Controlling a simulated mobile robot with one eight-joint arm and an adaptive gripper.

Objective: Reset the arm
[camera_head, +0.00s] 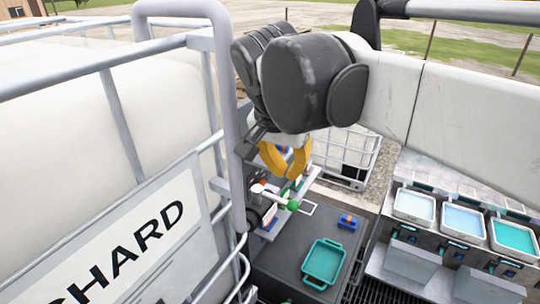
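My arm reaches in from the upper right, with white links and dark joints. It bends down near the middle of the view. My gripper (287,174) has two orange fingers pointing down, above the far end of the dark work surface (290,262). Their lower ends lie close together, and I cannot tell whether they touch. No held object can be made out. A valve with a green knob (293,205) and a white handle shows just below the gripper in the picture. The gap between gripper and valve is hard to judge.
A caged white tank (60,110) with a pale metal frame fills the left. A teal tray (323,263) and a small blue and red item (347,221) lie on the dark surface. Several bins, including a teal-filled one (514,239), stand at right.

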